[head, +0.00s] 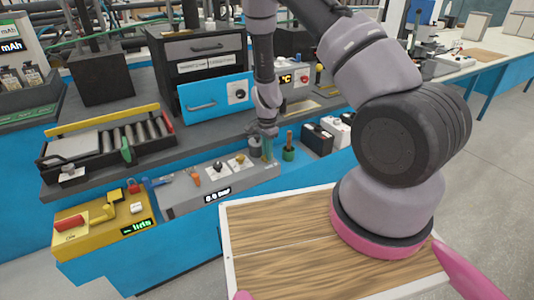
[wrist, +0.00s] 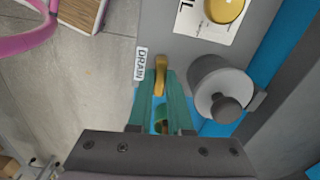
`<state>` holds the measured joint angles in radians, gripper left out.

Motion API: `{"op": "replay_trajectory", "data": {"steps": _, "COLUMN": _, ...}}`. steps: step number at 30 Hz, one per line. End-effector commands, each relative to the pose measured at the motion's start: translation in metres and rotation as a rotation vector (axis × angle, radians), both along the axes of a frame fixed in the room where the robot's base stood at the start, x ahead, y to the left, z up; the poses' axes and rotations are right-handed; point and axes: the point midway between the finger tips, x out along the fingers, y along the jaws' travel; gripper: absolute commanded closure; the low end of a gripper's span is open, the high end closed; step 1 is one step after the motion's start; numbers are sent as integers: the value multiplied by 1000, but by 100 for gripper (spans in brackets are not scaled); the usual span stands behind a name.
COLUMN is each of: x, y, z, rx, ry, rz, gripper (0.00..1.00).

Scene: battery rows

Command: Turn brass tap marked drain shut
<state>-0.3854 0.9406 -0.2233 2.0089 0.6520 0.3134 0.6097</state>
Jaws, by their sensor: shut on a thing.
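The brass tap (wrist: 160,75) shows in the wrist view beside a white label reading DRAIN (wrist: 141,63). Its lever runs up and down in that picture, between my teal fingertips. My gripper (wrist: 160,95) is shut on the tap, and the fingers hide its lower part. In the head view my gripper (head: 263,130) is low at the right end of the grey panel (head: 190,192). The tap cannot be made out there.
A grey cylinder with a dark knob (wrist: 222,90) stands close to the right of my fingers in the wrist view. A yellow round knob (wrist: 226,8) sits above it. A green cup (head: 289,154) and a black box (head: 317,139) stand right of my gripper in the head view.

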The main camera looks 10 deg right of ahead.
Motion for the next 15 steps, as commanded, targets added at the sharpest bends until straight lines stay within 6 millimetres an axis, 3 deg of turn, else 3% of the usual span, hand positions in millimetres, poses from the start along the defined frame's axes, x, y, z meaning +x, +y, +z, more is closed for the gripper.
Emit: {"op": "replay_trajectory", "data": {"steps": 15, "x": 0, "y": 0, "z": 0, "rx": 1, "ry": 0, "rz": -125, "gripper": 100}}
